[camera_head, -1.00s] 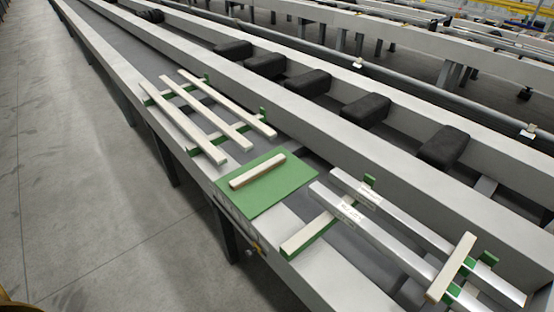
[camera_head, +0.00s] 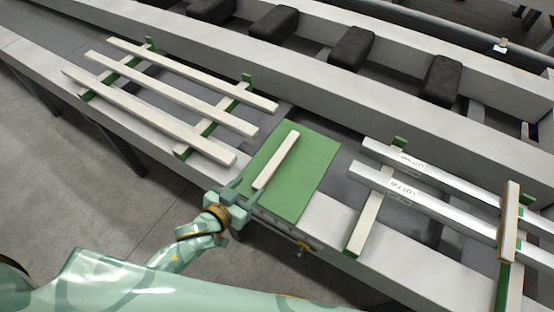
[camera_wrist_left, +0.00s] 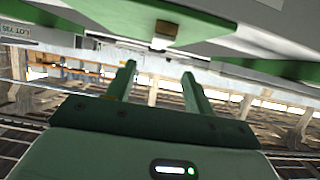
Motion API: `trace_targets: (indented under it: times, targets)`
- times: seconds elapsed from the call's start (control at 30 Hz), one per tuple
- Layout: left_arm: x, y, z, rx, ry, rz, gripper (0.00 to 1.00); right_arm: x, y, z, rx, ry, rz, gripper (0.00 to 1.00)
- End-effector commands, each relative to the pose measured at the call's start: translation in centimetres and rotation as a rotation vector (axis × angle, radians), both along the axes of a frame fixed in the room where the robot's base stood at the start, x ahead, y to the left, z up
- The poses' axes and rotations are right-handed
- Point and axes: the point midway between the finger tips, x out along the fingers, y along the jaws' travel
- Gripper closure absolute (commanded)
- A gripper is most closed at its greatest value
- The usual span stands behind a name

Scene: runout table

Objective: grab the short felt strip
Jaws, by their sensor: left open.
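A short pale felt strip (camera_head: 277,160) lies on the green mat (camera_head: 308,178) on the runout table. Nothing covers it in the head view. My left gripper (camera_head: 246,190) is at the mat's near left corner, close to the strip's near end and apart from it. Its jaws are open and empty. In the left wrist view its two fingers (camera_wrist_left: 160,85) stand apart with a gap between them. A green surface with a small pale end shows above them there; I cannot tell if that is the strip. My right gripper is not in view.
Several long pale strips (camera_head: 165,105) lie across green-edged supports to the left. Two labelled metal bars (camera_head: 440,180) rest on supports to the right, with a pale piece (camera_head: 509,222) across them. Dark blocks (camera_head: 350,48) line the channel behind. The table's front edge drops to the floor.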

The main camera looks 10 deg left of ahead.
Motion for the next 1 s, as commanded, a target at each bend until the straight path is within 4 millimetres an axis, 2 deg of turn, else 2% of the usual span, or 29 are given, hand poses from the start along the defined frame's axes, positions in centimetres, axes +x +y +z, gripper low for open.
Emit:
trace_targets:
  times: [0.03, 0.2, 0.43, 0.67, 0.8, 0.97, 1.0]
  targets:
    - [1.2, -0.5, -0.7, -0.002, -0.002, 0.0, 0.47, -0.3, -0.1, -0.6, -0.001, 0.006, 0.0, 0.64]
    - [4.1, -1.5, -2.1, -0.002, 0.001, 0.001, 0.47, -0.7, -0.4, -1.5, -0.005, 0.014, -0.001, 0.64]
    - [5.9, -2.1, -2.8, 0.001, 0.001, 0.001, 0.47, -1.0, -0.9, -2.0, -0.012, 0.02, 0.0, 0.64]
    - [9.0, -3.3, -4.3, 0.001, 0.001, 0.001, 0.47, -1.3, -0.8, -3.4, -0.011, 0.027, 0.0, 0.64]
    - [9.7, -3.6, -4.5, 0.001, 0.002, 0.0, 0.47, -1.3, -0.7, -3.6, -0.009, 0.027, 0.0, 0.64]
    - [9.7, -3.6, -4.4, -0.001, 0.001, 0.0, 0.47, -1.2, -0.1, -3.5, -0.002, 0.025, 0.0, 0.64]
    - [9.7, -3.6, -4.4, 0.0, 0.001, 0.001, 0.53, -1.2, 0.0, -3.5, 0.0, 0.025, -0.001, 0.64]
